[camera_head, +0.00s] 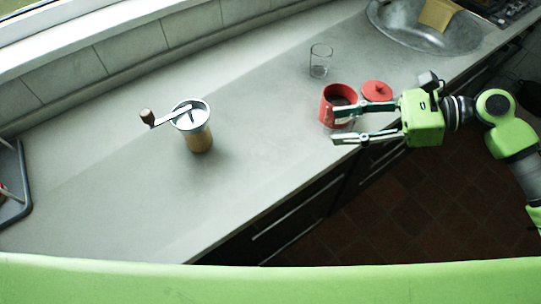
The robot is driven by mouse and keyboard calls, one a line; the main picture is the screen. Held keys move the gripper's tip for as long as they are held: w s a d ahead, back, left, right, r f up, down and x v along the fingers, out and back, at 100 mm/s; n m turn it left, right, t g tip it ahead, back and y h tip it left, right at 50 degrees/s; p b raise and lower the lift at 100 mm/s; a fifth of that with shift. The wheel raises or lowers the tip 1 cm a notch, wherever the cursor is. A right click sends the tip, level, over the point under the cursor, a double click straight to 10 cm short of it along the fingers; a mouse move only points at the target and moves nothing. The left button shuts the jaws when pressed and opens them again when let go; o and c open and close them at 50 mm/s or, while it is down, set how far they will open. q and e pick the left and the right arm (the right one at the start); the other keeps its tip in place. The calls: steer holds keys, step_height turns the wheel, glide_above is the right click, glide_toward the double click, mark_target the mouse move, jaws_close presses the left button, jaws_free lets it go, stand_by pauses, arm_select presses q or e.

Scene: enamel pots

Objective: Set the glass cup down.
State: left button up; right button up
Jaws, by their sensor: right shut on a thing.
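My right gripper (335,125) reaches in from the right over the counter's front part, its two fingers spread a hand's width apart. It is shut on a clear glass cup (345,126), which shows only faintly between the fingers; its base is hard to make out, so I cannot tell whether it touches the counter. Another clear glass (320,62) stands upright farther back on the counter (265,125), apart from the gripper. My left gripper is not in view.
A red enamel pot (328,104) is right behind the upper finger, partly covered by it. A red lid (376,89) lies beside it. A coffee grinder (200,139) stands left; a metal sink (390,22) is at back right. The counter's middle is clear.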

steer(key=shift+a, duration=0.3)
steer(key=p+x, duration=0.2)
steer(key=x, duration=0.6)
glide_above(277, 155)
steer(key=d, duration=0.1)
step_height(277, 155, down, 5)
steer(key=shift+s+d, duration=0.1)
steer(key=shift+s, duration=0.05)
steer(key=shift+a+f, duration=0.35)
steer(key=shift+f, duration=0.15)
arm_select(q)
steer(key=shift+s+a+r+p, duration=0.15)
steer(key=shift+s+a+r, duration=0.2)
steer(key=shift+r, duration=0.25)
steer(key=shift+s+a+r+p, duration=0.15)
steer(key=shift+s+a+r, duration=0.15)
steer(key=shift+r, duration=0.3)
arm_select(e)
steer(key=shift+a+f, duration=0.15)
steer(key=shift+f, duration=0.8)
steer(key=shift+a+f, duration=0.1)
steer(key=shift+f, duration=0.8)
steer(key=o, duration=1.2)
steer(key=shift+f, duration=0.1)
